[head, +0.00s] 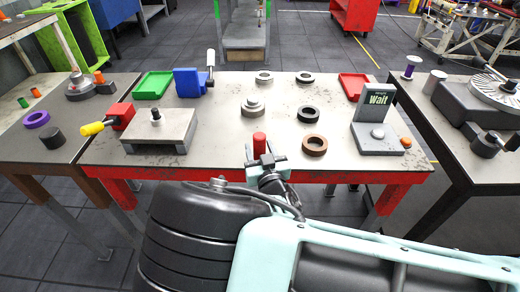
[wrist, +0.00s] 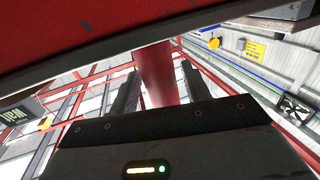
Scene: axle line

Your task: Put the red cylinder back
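The red cylinder (head: 259,141) is upright at the near edge of the middle table (head: 222,163) in the head view. My gripper (head: 260,158) reaches it from the front, with a finger on either side of its lower part. In the wrist view the cylinder (wrist: 157,75) fills most of the space between the two dark fingers (wrist: 158,85), and the gripper looks shut on it.
A brown ring (head: 314,146) lies just right of the cylinder. Green (head: 154,85) and red (head: 352,86) trays lie at the back. Bare tabletop lies behind the cylinder.

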